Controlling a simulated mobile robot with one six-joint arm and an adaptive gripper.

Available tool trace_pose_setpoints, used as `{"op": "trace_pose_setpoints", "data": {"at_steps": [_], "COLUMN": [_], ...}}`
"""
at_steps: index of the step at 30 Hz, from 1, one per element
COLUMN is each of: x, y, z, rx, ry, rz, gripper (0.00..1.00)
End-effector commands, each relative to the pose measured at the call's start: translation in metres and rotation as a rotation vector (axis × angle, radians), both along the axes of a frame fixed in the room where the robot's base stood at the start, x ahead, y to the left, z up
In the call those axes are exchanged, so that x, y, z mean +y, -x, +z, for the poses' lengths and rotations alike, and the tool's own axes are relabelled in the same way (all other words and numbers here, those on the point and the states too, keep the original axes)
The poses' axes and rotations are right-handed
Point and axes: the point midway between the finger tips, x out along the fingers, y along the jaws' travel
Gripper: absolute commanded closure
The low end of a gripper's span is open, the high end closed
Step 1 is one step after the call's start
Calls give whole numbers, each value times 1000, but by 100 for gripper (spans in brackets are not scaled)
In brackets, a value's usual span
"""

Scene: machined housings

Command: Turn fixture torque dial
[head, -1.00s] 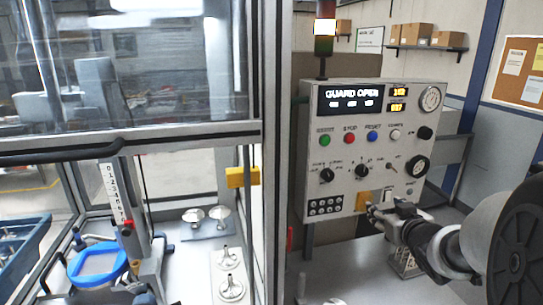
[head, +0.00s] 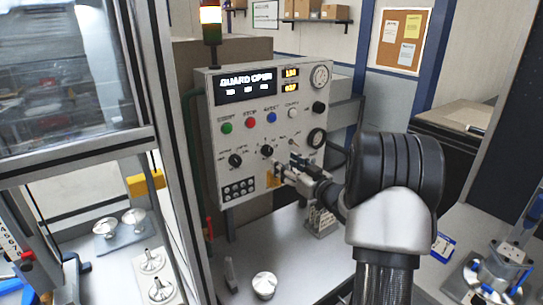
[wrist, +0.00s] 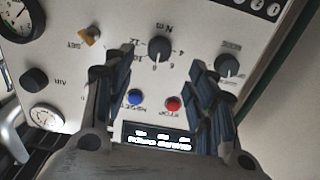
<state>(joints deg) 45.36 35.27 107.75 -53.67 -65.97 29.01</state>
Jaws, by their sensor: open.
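The torque dial is a black knob (head: 267,150) low in the middle of the grey control panel (head: 225,185). In the wrist view the dial (wrist: 160,47) shows upside down, ringed by numbers and marked N m. My gripper (head: 283,168) is in front of the panel, just below and right of the dial in the head view. In the wrist view my gripper (wrist: 160,68) is open, with one dark finger on each side of the dial's line. The dial lies between and slightly beyond the fingertips. I see no contact with it.
Another black knob (wrist: 228,65) is close to the right finger. A tan switch (wrist: 90,35) is near the left finger. Blue (wrist: 135,97) and red (wrist: 173,103) buttons lie between the fingers. A metal part (head: 264,285) stands on the table below; the guard frame (head: 170,150) is left.

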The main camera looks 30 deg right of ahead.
Motion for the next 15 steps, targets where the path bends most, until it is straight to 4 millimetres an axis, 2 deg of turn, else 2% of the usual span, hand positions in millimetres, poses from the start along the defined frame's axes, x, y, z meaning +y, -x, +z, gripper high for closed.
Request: {"op": "trace_pose_setpoints", "data": {"at_steps": [1, 6, 10, 15], "x": [1, 2, 2, 3], "y": [-13, -47, -67, -81], "z": [-1, 0, 0, 0], "rx": [-1, -1, -1, 0], "ry": [1, 1, 2, 0], "rz": [3, 1, 1, 0], "gripper": [48, 48, 48, 48]}}
